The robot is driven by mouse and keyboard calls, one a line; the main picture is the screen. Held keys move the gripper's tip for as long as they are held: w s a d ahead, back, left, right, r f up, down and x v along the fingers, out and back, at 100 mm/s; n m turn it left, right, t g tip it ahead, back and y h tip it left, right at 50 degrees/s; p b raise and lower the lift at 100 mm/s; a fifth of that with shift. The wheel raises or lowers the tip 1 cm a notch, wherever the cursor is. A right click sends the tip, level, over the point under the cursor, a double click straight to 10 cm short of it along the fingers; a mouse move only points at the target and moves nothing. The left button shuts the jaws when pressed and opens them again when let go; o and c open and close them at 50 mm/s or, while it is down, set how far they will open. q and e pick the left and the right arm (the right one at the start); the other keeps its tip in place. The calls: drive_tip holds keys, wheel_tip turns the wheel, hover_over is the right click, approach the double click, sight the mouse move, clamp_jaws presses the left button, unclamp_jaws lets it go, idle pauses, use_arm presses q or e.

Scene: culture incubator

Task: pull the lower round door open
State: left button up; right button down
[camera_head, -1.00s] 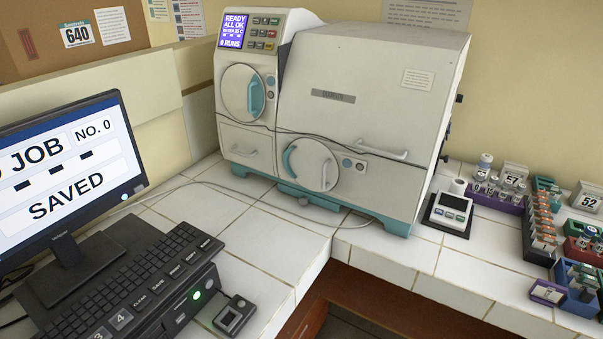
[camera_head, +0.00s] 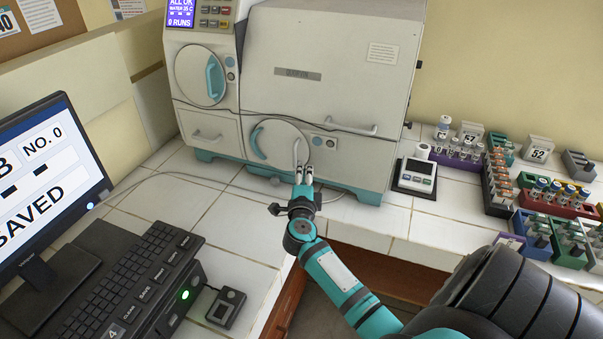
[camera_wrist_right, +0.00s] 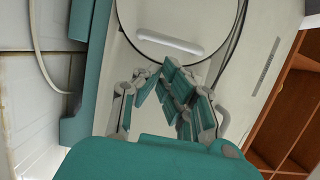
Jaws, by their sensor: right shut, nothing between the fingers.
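The lower round door (camera_head: 278,135) is on the front of the white machine. It lies flat in its frame and looks closed. A teal curved piece (camera_head: 257,143) is on its left side and a pale bar handle (camera_head: 296,150) on its right side. In the right wrist view the pale handle (camera_wrist_right: 170,41) runs across the round door (camera_wrist_right: 185,15). My right gripper (camera_head: 304,170) is shut and empty, its fingertips just below the handle; in the wrist view the fingertips (camera_wrist_right: 163,68) are close to it, contact unclear. My left gripper is not in view.
The upper round door (camera_head: 202,76) has a teal handle. A cable hangs across the machine's front. A keyboard (camera_head: 140,290) and monitor (camera_head: 45,190) are at left. A small scale (camera_head: 416,175) and vial racks (camera_head: 540,215) are at right. The tiles before the machine are mostly clear.

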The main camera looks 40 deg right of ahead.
sight(305, 155)
drive_tip(key=x, duration=0.5)
drive_tip(key=shift+a, duration=0.15)
